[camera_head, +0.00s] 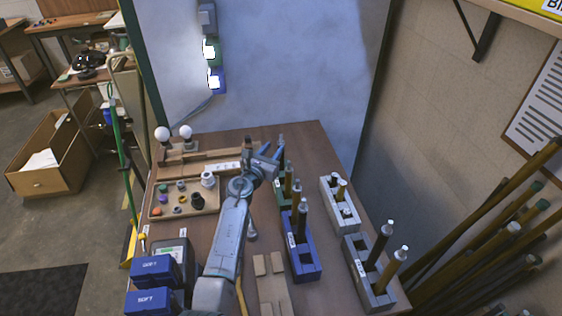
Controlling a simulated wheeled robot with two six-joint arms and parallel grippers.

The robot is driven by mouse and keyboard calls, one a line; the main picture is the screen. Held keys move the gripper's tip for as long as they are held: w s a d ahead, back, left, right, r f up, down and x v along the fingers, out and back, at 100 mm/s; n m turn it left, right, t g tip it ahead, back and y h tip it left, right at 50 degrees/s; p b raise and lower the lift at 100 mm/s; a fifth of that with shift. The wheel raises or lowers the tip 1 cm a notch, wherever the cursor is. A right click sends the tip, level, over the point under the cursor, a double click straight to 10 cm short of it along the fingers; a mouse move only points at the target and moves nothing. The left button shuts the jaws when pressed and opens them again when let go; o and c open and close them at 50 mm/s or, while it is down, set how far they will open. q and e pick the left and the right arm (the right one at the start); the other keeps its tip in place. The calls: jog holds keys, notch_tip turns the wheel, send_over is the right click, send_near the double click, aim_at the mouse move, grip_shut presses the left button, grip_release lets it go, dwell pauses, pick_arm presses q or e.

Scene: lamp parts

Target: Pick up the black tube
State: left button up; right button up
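One black tube (381,242) with a pale tip stands upright in the front grey rack (383,298). Another dark tube (303,216) stands in the blue rack (303,272). My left gripper (273,153) is over the middle of the table, at the far end of the green rack (283,196) and left of the tubes. Its fingers are small and overlap other things, so I cannot tell whether they are open or what is between them. A dark tip (281,141) shows right beside the fingers. My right gripper is not in view.
Brown tubes stand in the green rack and both grey racks, including the rear grey rack (334,211). Blue boxes (153,270) stand front left. Wooden strips (270,283) lie at the front.

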aim_at(280, 141)
pick_arm(q)
jog(key=shift+w+d+f, duration=0.2)
jog(key=shift+w+d, duration=0.2)
jog(key=shift+w, duration=0.3)
jog(key=b+x, duration=0.1)
jog(key=x, duration=0.2)
jog(key=shift+w+d+r, duration=0.1)
jog(key=shift+w+d, duration=0.05)
jog(key=shift+w, duration=0.2)
jog(key=shift+w+d, duration=0.2)
jog(key=shift+w, duration=0.3)
grip_shut()
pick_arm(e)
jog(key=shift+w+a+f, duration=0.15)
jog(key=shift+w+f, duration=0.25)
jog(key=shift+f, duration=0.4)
